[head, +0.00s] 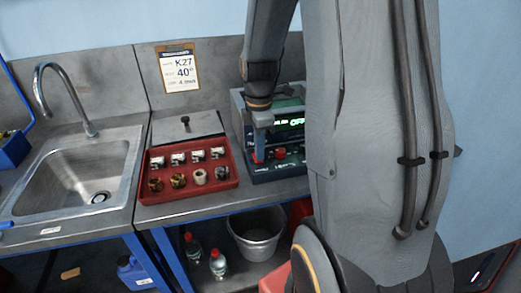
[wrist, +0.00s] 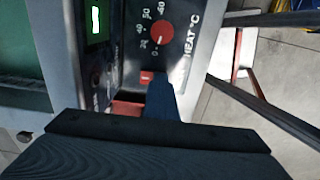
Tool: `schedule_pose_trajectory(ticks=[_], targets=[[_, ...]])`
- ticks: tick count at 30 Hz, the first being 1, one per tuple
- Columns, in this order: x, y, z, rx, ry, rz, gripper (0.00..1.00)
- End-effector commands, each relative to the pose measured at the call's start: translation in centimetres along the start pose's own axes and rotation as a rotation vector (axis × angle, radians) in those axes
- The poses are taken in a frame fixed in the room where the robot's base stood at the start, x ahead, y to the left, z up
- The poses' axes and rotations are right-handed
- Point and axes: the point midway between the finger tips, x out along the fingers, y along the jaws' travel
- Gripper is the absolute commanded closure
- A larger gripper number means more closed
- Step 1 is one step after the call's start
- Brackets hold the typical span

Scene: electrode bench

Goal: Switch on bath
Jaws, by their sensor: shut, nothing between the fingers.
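The bath (head: 275,172) is a grey box with a dark front panel on the bench, partly hidden behind my arm. Its green display (head: 294,123) reads what looks like "OFF". A red heat knob (wrist: 163,33) with a number scale sits on the panel; it also shows in the head view (head: 281,153). A small red switch (wrist: 147,77) lies just beyond my fingertips, with another red part (wrist: 127,109) beside them. My gripper (head: 259,156) is shut and empty, pointing down at the panel's left part; in the wrist view (wrist: 159,88) I cannot tell whether it touches the switch.
A red tray (head: 188,193) with several small metal and brown pieces stands left of the bath. A steel lid (head: 187,127) lies behind it. A sink (head: 75,170) is at the far left. A note (head: 178,68) hangs on the backsplash. A bucket (head: 256,238) stands below.

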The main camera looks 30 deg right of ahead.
Motion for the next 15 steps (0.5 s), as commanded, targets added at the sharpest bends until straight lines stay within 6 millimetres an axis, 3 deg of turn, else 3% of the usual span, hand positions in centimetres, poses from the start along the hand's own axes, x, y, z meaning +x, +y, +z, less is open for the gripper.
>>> schedule_pose_trajectory(ticks=[8, 15], targets=[[0.3, 0.9, 0.0, 0.000, -0.001, 0.011, 1.00], [-1.3, 0.5, -0.1, -0.001, -0.001, 0.011, 1.00]])
